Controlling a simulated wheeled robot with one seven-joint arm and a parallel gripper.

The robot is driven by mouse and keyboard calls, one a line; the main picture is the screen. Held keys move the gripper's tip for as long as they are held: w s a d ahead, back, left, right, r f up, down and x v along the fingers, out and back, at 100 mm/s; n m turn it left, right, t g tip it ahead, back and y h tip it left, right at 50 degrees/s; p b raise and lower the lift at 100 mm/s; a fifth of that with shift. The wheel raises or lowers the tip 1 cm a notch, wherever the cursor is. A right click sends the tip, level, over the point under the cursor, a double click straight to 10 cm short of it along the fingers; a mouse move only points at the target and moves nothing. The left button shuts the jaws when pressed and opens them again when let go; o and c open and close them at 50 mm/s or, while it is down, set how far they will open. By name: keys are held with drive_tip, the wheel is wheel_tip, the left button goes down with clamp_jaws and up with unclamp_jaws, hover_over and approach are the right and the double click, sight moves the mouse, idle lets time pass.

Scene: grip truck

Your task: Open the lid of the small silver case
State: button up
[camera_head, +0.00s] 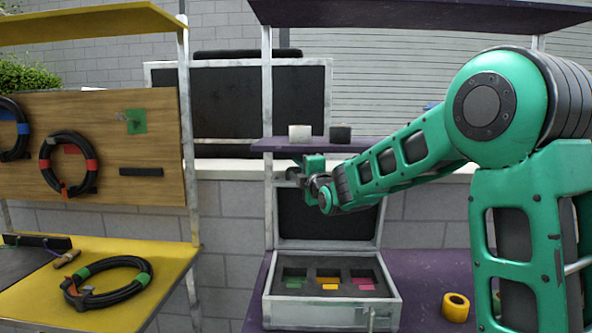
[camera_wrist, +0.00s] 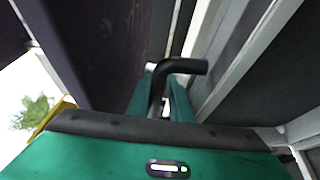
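The small silver case (camera_head: 332,313) stands open on the purple bench. Its lid (camera_head: 325,220) is raised about upright at the back, with a dark inner face. The case body holds dark foam with green, orange and pink pieces in its cutouts. My gripper (camera_head: 303,172) is at the upper left of the raised lid, in front of its top edge; whether it touches the lid I cannot tell. In the wrist view, a black bent bar (camera_wrist: 185,66) shows at the green fingers (camera_wrist: 163,95). The fingers' gap is not clear.
A purple shelf (camera_head: 270,146) with a white and a black block is just above my gripper. A yellow tape roll (camera_head: 455,307) lies right of the case. A yellow bench (camera_head: 170,262) with a coiled black cable (camera_head: 108,282) is at left.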

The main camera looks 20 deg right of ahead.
drive_tip(key=shift+f, duration=0.35)
